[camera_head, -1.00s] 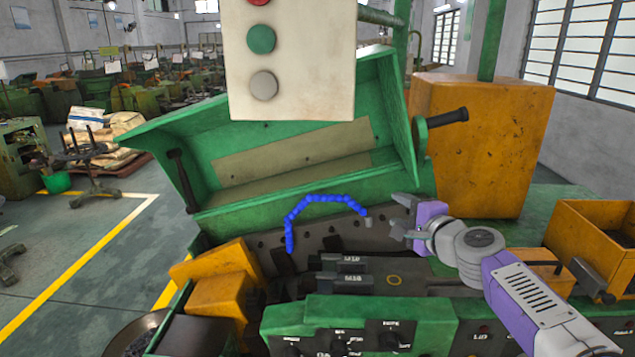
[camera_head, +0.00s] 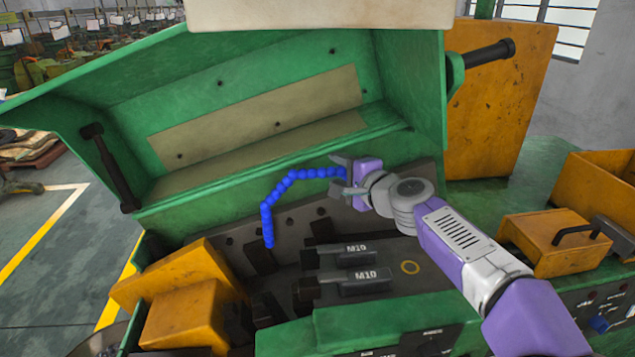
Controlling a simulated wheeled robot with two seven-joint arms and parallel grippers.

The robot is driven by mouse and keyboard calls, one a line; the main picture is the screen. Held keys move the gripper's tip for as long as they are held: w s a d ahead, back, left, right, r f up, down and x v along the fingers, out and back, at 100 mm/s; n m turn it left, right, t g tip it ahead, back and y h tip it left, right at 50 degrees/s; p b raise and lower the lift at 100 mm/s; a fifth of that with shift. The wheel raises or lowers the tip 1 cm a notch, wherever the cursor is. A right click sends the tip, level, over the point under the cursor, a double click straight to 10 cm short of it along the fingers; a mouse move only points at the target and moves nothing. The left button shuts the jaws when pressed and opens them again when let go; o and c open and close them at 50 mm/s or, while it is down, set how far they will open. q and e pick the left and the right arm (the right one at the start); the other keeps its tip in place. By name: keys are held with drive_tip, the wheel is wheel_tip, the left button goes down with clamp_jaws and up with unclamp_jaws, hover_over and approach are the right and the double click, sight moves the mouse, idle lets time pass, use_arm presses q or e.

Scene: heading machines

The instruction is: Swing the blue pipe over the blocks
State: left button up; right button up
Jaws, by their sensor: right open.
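The blue pipe (camera_head: 290,176) is a beaded, bent hose. It rises from its right end near my gripper, runs left along the back wall of the machine bed, and hangs down at its left end. Two dark blocks marked M10, an upper one (camera_head: 349,254) and a lower one (camera_head: 357,283), lie in the bed to the right of and below the pipe's hanging end. My right gripper (camera_head: 340,176) is open, with its fingers at the pipe's right end; whether they touch it I cannot tell. My left gripper is not in view.
The green lid (camera_head: 240,75) stands open behind the bed. Yellow blocks (camera_head: 185,300) sit at the left front. A green panel (camera_head: 370,325) runs along the front. A yellow box with a handle (camera_head: 555,243) and an orange bin (camera_head: 600,180) stand at the right.

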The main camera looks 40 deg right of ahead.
drive_tip(key=shift+w+f+b, duration=0.2)
drive_tip(key=shift+f+b, duration=0.1)
drive_tip(key=shift+f, duration=0.3)
drive_tip(key=shift+w+f+b, duration=0.15)
drive_tip(key=shift+f+b, duration=0.1)
drive_tip(key=shift+f, duration=0.3)
drive_tip(key=w+f, duration=0.1)
drive_tip(key=w, duration=0.6)
drive_tip(key=shift+d, duration=0.4)
drive_tip(key=shift+c, duration=0.5)
clamp_jaws()
